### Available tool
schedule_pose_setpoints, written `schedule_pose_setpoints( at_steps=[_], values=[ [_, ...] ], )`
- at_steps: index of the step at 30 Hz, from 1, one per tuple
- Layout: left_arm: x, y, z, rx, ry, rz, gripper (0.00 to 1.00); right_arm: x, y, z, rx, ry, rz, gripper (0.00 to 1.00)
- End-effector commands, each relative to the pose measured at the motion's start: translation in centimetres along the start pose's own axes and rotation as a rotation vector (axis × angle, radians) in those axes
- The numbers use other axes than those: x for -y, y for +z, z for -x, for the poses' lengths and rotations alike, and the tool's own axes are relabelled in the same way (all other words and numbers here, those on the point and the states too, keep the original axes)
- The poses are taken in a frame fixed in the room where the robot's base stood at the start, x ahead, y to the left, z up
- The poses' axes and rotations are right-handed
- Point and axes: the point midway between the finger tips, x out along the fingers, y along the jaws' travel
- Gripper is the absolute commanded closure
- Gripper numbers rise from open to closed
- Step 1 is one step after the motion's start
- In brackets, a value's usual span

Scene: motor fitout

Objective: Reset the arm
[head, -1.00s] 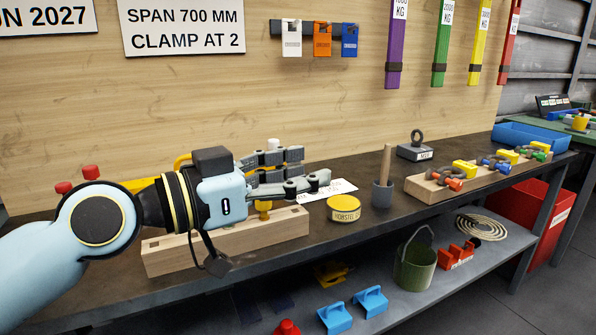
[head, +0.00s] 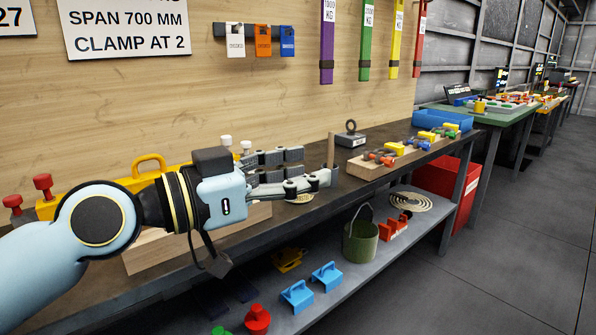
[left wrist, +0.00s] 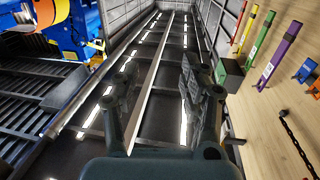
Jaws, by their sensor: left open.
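My left gripper (head: 296,170) reaches in from the left in the head view, above the dark workbench (head: 230,236). Its fingers are apart, point right and hold nothing. In the left wrist view the same gripper (left wrist: 157,90) shows its two fingers spread, with nothing between them. My left arm hides part of a wooden block (head: 150,250) and a yellow tool with red knobs (head: 150,165). My right gripper is not in view.
A wooden rack of colored shackles (head: 370,165), a grey weight with a ring (head: 350,138) and a blue tray (head: 443,120) stand along the bench. A green bucket (head: 360,243) and blue clamps (head: 297,297) sit on the lower shelf. The floor at right is clear.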

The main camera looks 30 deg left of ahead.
Motion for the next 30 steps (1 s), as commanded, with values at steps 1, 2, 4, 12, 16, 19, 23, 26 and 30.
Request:
schedule_pose_setpoints(
  at_steps=[1, 2, 4, 12, 16, 19, 23, 26, 30],
  values=[
    [0.0, 0.0, 0.0, 0.0, 0.0, 0.0, 0.56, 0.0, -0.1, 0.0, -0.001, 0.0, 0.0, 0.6],
    [0.0, 0.0, 0.0, 0.0, 0.0, 0.0, 0.56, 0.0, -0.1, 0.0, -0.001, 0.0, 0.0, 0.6],
    [0.0, 0.0, 0.0, 0.0, 0.0, 0.0, 0.56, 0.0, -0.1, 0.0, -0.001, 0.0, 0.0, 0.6],
    [0.0, 0.0, 0.0, 0.0, 0.0, 0.0, 0.56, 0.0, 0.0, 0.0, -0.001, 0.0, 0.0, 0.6],
    [0.0, 0.0, 0.0, 0.0, 0.0, 0.0, 0.56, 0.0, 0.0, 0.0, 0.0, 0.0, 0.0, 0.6],
    [0.0, 0.0, 0.0, 0.0, 0.0, 0.0, 0.56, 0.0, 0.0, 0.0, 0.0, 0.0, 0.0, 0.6],
    [-0.1, -0.1, -0.1, -0.008, -0.005, 0.01, 0.56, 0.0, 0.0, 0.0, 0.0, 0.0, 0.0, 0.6],
    [1.1, 2.6, -0.5, 0.032, -0.042, 0.046, 0.56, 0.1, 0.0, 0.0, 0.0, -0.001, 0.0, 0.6],
    [4.4, 11.3, -0.4, 0.174, -0.145, 0.085, 0.56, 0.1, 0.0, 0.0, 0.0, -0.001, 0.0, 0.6]
  ],
)
